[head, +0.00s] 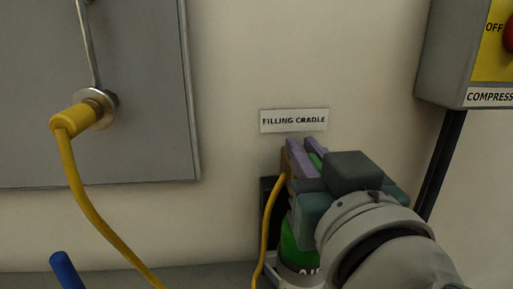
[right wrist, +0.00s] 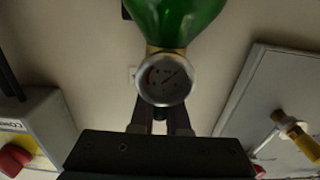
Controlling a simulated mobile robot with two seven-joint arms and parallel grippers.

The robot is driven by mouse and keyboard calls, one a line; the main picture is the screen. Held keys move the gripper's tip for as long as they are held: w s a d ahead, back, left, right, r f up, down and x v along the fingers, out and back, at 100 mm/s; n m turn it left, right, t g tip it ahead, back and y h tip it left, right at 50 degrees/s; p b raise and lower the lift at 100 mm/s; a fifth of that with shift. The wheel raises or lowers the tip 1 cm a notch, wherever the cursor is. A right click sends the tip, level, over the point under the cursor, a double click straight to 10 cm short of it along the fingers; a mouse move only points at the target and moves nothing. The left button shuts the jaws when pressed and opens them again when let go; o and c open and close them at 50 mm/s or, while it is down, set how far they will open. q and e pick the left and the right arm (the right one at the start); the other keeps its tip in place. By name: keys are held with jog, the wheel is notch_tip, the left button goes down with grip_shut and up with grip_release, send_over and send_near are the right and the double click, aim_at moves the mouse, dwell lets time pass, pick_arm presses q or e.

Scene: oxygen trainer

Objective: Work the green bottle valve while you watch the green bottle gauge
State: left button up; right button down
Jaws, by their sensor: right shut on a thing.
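The green bottle (head: 291,247) stands upright at the wall below the filling cradle sign, partly hidden by my right arm. It also shows upside down in the right wrist view (right wrist: 182,18). The green bottle gauge (right wrist: 165,80) is a round metal-rimmed dial on the bottle's neck. Its needle slants to the upper right in that picture; its numbers are too small to read. My right gripper (head: 309,152) is at the bottle's top, its purple fingers shut on the green bottle valve (right wrist: 160,112), which is mostly hidden between them. My left gripper is not in view.
A yellow hose (head: 270,225) runs down beside the bottle. Another yellow hose (head: 82,195) hangs from a fitting on the grey panel (head: 150,130). The compressor box (head: 445,60) with a red knob (head: 509,33) is at the upper right. A blue rod (head: 64,270) stands lower left.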

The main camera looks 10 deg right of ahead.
dwell(0.5)
jog(key=shift+y, duration=0.3)
jog(key=n+y+p, duration=0.2)
jog(key=y, duration=0.1)
jog(key=n+y+p, duration=0.1)
jog(key=y, duration=0.1)
jog(key=shift+a+r+n+g, duration=0.25)
jog(key=shift+a+n+g, duration=0.05)
jog(key=shift+a, duration=0.1)
jog(key=shift+s+a+n+g+y+p, duration=0.15)
jog(key=shift+n+g+y+p, duration=0.25)
jog(key=shift+n+y+p, duration=0.65)
jog(key=y, duration=0.1)
jog(key=n+g+y, duration=0.1)
jog(key=y, duration=0.1)
jog(key=shift+a+f+n, duration=0.1)
jog(key=shift+a+n, duration=0.15)
jog(key=shift+s+a+f+n+g+y, duration=0.1)
jog(key=shift+s+a+n+g+y, duration=0.05)
jog(key=shift+n+g+y, duration=0.5)
jog(key=shift+s+a+n+g+y, duration=0.1)
jog(key=shift+a+n+g+y, duration=0.05)
jog(key=shift+n+g+y, duration=0.45)
jog(key=shift+s+a+f+n+g+y, duration=0.15)
jog(key=shift+n+g+y, duration=0.3)
jog(key=shift+g+y, duration=0.35)
jog(key=shift+r, duration=0.1)
